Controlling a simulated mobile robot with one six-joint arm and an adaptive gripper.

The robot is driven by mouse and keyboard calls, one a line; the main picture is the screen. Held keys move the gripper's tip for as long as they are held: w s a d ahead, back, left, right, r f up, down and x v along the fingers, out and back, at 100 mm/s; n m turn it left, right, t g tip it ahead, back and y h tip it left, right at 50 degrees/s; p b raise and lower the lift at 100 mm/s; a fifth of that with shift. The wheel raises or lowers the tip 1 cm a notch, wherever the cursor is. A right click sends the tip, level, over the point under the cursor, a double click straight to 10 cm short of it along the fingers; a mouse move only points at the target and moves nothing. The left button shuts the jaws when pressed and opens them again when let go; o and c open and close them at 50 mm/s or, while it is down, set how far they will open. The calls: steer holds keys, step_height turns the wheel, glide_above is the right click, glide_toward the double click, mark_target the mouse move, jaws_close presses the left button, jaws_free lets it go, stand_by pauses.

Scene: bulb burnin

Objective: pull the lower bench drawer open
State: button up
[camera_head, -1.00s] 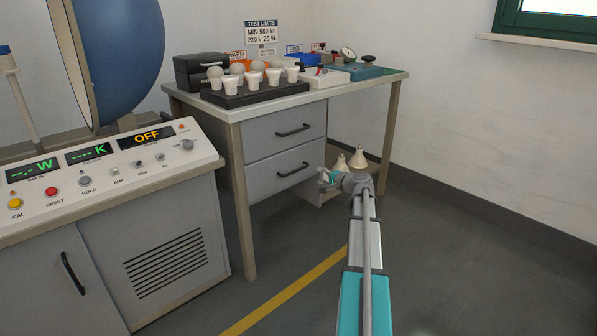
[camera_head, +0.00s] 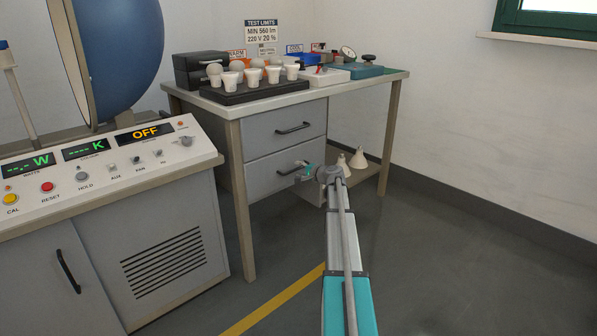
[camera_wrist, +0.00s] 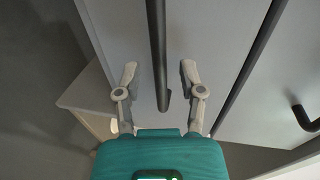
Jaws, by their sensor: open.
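The grey lower drawer (camera_head: 268,177) of the bench looks closed in the head view, its front in line with the upper drawer. Its dark bar handle (camera_head: 290,170) is partly hidden by my gripper (camera_head: 303,169), which is at the handle's right part. In the wrist view the handle (camera_wrist: 156,50) runs down the picture between the two spread fingers of my gripper (camera_wrist: 159,70). The fingers are open, one on each side of the bar, with visible gaps to it. Whether the fingertips reach past the bar's depth I cannot tell.
The upper drawer's handle (camera_head: 292,128) is above; its end also shows at right in the wrist view (camera_wrist: 303,118). A bench leg (camera_head: 241,200) stands left of the drawers. Lamp shades (camera_head: 358,158) sit on a low shelf at right. The floor in front is clear.

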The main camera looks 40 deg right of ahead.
steer(key=shift+w+f, duration=0.15)
steer(key=shift+w, duration=0.45)
jaws_close()
